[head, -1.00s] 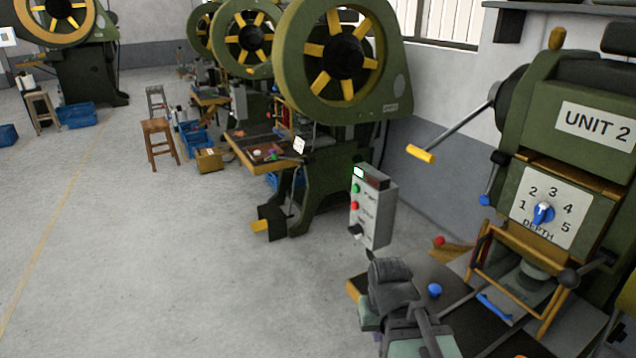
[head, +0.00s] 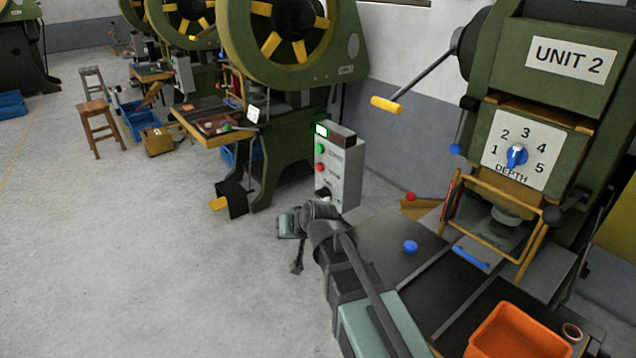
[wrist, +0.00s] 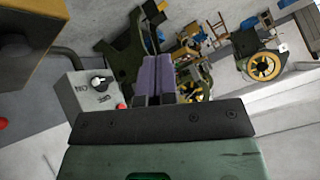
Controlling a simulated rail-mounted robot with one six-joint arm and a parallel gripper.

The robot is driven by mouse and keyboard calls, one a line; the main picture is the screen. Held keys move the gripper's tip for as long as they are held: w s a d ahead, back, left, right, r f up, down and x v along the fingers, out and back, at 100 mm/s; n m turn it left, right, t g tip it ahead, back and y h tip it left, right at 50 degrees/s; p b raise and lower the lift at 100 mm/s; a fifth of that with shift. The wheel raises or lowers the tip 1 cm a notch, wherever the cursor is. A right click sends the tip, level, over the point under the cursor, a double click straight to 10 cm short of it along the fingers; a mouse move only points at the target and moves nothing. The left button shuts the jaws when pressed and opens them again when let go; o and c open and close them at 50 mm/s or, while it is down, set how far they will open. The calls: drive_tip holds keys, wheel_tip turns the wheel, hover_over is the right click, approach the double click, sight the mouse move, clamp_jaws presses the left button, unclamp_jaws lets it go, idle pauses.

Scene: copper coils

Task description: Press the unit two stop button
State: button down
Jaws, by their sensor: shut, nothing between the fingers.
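The green button is not seen in that view.
A crank lever with a yellow grip (head: 386,104) juts out above. Another green press (head: 290,90) stands behind the box.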

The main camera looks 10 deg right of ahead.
sight(320, 167)
drive_tip(key=w+a+m+t+b, duration=0.3)
drive_tip(key=w+t+b, duration=0.35)
drive_tip(key=w, duration=0.65)
drive_tip(key=w+d+m+t+h+b, duration=0.5)
drive_tip(key=w+m+h+b, duration=0.2)
drive_tip(key=m+h, duration=0.4)
drive_tip(key=shift+w+d+r+m+h, duration=0.3)
drive_tip(key=shift+w+m+h, duration=0.1)
drive_tip(key=shift+w+m, duration=0.5)
drive_tip(key=shift+d, duration=0.1)
drive_tip(key=w+d, duration=0.3)
drive_tip(key=d, duration=0.5)
drive_tip(key=shift+w, duration=0.3)
drive_tip(key=shift+w+d, duration=0.2)
drive_tip(key=shift+d, duration=0.1)
